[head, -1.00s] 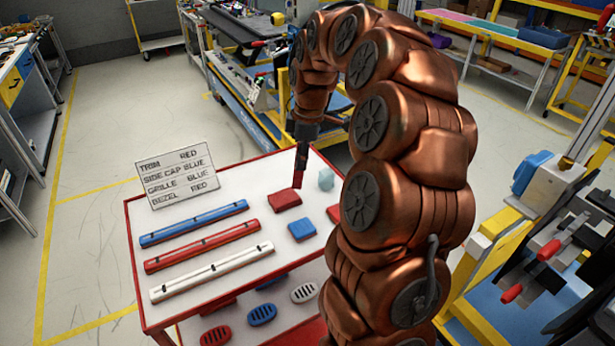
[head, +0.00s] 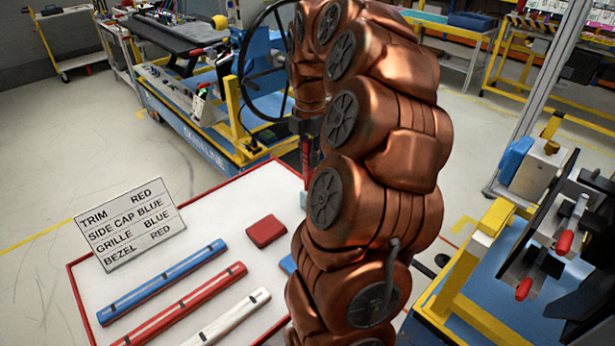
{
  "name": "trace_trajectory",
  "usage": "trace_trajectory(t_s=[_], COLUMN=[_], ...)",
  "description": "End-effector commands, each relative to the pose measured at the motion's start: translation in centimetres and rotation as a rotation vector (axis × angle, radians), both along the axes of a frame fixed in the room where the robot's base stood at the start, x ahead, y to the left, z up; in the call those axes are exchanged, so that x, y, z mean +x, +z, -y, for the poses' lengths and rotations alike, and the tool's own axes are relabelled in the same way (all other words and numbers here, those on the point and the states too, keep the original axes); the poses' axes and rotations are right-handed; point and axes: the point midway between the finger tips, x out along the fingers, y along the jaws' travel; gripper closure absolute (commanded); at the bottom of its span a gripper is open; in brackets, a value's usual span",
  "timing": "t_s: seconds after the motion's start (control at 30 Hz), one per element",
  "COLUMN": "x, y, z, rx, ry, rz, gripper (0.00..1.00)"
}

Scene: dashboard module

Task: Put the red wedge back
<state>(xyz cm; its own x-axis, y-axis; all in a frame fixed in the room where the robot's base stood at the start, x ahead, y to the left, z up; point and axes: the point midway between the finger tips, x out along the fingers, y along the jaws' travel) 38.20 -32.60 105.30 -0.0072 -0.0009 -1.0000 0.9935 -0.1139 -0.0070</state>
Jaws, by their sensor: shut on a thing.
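My gripper (head: 306,178) points down at the back right part of the white table top, partly hidden behind my own arm. It is shut on a narrow red piece (head: 306,160), which I take to be the red wedge; its shape is hard to make out. A pale teal block (head: 303,200) shows just below the gripper; I cannot tell whether they touch. A separate red block (head: 267,230) lies on the table, left of and nearer than the gripper. A blue block (head: 288,265) is mostly hidden by my arm.
The red-edged white table (head: 225,210) carries blue (head: 165,280), red (head: 190,305) and white (head: 235,315) bars. A sign (head: 130,225) stands at its left, listing trim red, side cap blue, grille blue, bezel red. A yellow-framed fixture (head: 480,255) stands right.

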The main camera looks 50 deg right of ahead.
Motion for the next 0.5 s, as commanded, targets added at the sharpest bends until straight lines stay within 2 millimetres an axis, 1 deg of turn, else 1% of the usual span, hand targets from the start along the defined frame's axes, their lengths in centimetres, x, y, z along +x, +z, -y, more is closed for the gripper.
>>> trace_trajectory(t_s=[0.1, 0.37, 0.5], x=[-0.2, 0.0, -0.1], y=[-1.6, -3.3, -5.0], z=[-0.2, -0.2, -0.2], rx=[0.005, 0.002, 0.004], ry=[0.002, 0.003, 0.004], rz=[-0.007, -0.004, -0.009], gripper=[1.0, 1.0, 1.0])
